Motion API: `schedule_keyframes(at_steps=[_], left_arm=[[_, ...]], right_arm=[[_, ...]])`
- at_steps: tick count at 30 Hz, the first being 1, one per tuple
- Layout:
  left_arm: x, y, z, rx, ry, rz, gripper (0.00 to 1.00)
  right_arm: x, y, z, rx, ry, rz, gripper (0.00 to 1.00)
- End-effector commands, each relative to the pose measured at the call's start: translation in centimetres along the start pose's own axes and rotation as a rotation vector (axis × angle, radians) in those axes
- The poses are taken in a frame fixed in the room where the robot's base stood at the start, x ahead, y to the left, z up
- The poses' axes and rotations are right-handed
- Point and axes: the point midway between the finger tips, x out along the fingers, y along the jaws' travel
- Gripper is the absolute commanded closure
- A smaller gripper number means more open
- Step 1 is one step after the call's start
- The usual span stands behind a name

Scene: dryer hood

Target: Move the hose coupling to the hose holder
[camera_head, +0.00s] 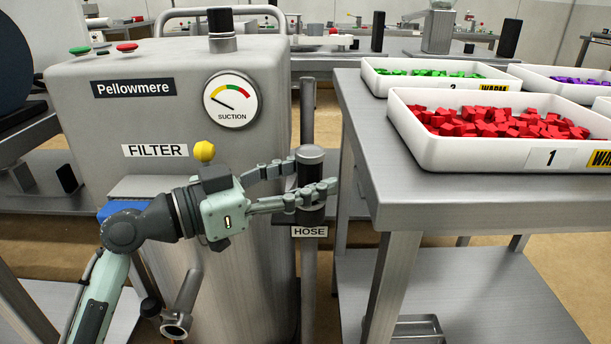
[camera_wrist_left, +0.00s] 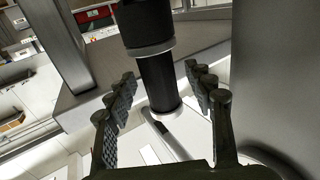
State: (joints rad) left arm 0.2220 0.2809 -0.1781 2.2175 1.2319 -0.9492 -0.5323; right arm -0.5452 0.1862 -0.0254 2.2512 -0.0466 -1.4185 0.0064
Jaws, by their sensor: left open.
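The hose coupling (camera_head: 311,156) looks like a dark upright cylinder with a wider top and a grey band. The exact seat on the holder is partly hidden by fingers. My right gripper is out of view.
The grey Pellowmere filter unit (camera_head: 180,85) with a suction gauge (camera_head: 231,99) stands behind my left arm. A metal table (camera_head: 440,195) bearing white trays of red, green and purple cubes is close on the right of the coupling. A short pipe end (camera_head: 176,325) hangs low left.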

Motion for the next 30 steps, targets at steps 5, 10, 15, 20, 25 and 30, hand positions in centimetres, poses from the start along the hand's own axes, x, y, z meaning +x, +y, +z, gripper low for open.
schedule_keyframes(at_steps=[5, 10, 15, 20, 25, 30], left_arm=[[-0.4, 0.0, 0.1, -0.001, -0.002, -0.001, 0.47], [-3.0, -0.1, 0.2, 0.001, -0.005, -0.003, 0.47], [-6.7, -0.1, 0.2, 0.000, -0.006, -0.003, 0.47], [-9.7, 0.0, 0.2, -0.002, -0.004, -0.002, 0.47], [-11.6, 0.0, 0.1, 0.000, -0.001, -0.001, 0.47], [-12.0, 0.0, 0.0, 0.000, -0.001, 0.000, 0.47]], right_arm=[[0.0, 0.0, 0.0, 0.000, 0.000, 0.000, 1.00], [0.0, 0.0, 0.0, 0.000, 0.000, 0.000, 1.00], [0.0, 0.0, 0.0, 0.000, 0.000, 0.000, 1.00], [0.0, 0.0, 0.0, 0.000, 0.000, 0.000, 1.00], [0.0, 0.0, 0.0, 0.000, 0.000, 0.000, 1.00], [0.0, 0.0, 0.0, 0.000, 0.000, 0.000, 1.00]])
